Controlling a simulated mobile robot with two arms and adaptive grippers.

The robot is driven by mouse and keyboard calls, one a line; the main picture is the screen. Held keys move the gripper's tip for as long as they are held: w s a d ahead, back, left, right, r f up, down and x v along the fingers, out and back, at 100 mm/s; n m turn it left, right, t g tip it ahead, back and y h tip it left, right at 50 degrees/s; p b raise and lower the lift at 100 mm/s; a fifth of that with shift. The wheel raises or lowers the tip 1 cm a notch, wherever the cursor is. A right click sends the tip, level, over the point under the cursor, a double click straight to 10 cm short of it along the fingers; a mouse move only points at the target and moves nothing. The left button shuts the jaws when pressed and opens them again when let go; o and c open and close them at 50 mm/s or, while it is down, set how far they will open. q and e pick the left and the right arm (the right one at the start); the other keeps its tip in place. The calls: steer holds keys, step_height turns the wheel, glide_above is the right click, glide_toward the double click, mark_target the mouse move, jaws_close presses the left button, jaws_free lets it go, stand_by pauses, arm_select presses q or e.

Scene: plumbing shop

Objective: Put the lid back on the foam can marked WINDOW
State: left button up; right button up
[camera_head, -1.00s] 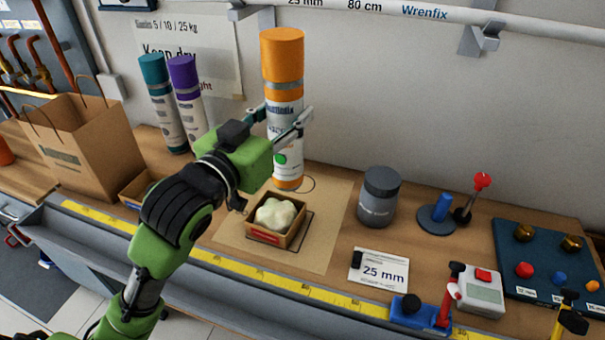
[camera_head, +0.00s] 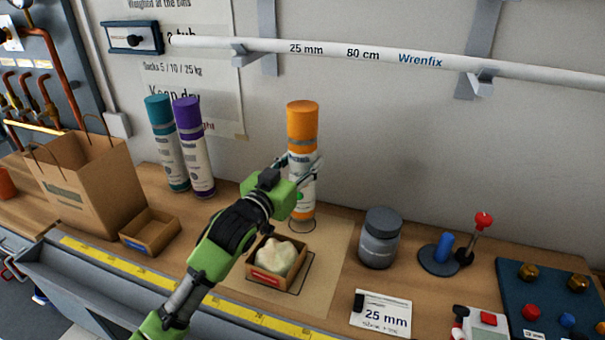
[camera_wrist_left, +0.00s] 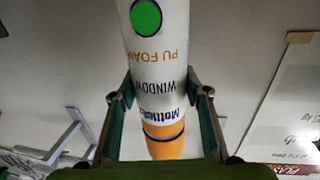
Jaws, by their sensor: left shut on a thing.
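The foam can (camera_head: 300,190) is white with an orange lid (camera_head: 302,124) on its top end. In the left wrist view the can (camera_wrist_left: 158,60) reads PU FOAM and WINDOW, upside down, with a green dot. The orange lid (camera_wrist_left: 165,148) shows there too, beyond a thin grey band. My left gripper (camera_head: 299,172) is shut around the can's middle and holds it upright. The can's base is at a ring drawn on the bench; I cannot tell whether it touches. My right gripper is not in view.
A small box with a pale foam lump (camera_head: 276,255) stands just in front. Teal-topped (camera_head: 167,145) and purple-topped (camera_head: 195,150) cans stand left, near a paper bag (camera_head: 90,185) and an empty tray (camera_head: 150,232). A grey jar (camera_head: 381,238) stands right. A white pipe (camera_head: 380,57) runs above.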

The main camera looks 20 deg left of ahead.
mark_target(302, 174)
arm_select(q)
steer(key=shift+r, duration=0.2)
steer(key=shift+w+f, duration=0.15)
steer(key=shift+f, duration=0.1)
step_height(302, 174, down, 3)
steer(key=shift+w+p, duration=0.1)
steer(key=shift+p, duration=0.2)
steer(key=shift+f, duration=0.1)
steer(key=shift+f, duration=0.15)
steer(key=o, duration=1.7)
steer(key=shift+f, duration=0.1)
steer(key=shift+c, duration=0.2)
